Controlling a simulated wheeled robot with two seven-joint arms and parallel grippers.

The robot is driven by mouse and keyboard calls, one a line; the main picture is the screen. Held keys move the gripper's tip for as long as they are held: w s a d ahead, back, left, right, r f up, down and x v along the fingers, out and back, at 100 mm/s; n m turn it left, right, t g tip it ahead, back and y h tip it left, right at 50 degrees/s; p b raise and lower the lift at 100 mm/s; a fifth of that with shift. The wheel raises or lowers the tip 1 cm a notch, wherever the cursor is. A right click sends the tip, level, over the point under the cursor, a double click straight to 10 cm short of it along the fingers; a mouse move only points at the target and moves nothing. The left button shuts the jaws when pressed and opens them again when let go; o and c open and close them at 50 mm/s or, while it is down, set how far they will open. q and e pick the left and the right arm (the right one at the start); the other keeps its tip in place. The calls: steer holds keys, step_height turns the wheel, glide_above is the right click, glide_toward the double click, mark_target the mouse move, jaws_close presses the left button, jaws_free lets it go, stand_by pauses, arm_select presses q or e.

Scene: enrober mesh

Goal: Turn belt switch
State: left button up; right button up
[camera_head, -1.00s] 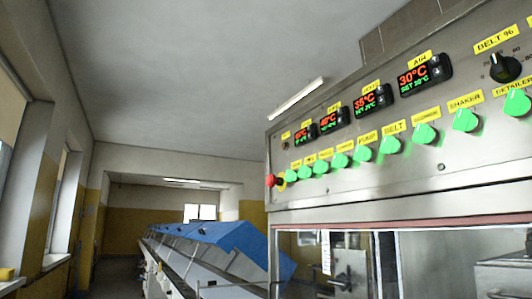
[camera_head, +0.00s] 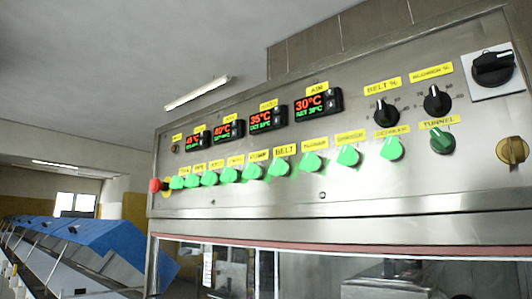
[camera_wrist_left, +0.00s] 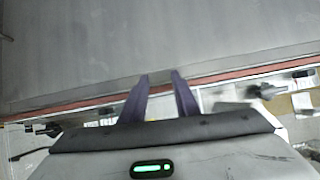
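The belt switch is a lit green knob (camera_head: 280,167) under the yellow BELT label (camera_head: 285,150), in the lower row of the steel control panel (camera_head: 235,200) in the head view. A separate black dial (camera_head: 384,113) sits under a BELT % label. Neither gripper shows in the head view. In the left wrist view my left gripper (camera_wrist_left: 160,76) has two dark fingers apart with nothing between them. It faces a plain grey metal surface with a reddish strip. No knob shows there. My right gripper is out of view.
Several other green knobs flank the belt switch closely. A red button (camera_head: 155,185) sits at the panel's left end and a large black rotary switch (camera_head: 492,68) at the upper right. Blue covers (camera_head: 110,245) of a long machine line stand at left. A window lies below the panel.

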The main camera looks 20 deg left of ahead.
arm_select(q)
step_height(320, 180, up, 34)
steer(key=a+m+t+h+p, duration=0.1)
steer(key=a+m+t, duration=0.1)
steer(key=m+t, duration=0.1)
steer(key=m+t+h, duration=0.2)
steer(key=m+t, duration=0.1)
glide_toward(273, 167)
steer(key=p+x, duration=0.3)
steer(key=x, duration=0.5)
steer(key=shift+w+d, duration=0.1)
steer(key=shift+w, duration=0.2)
jaws_close()
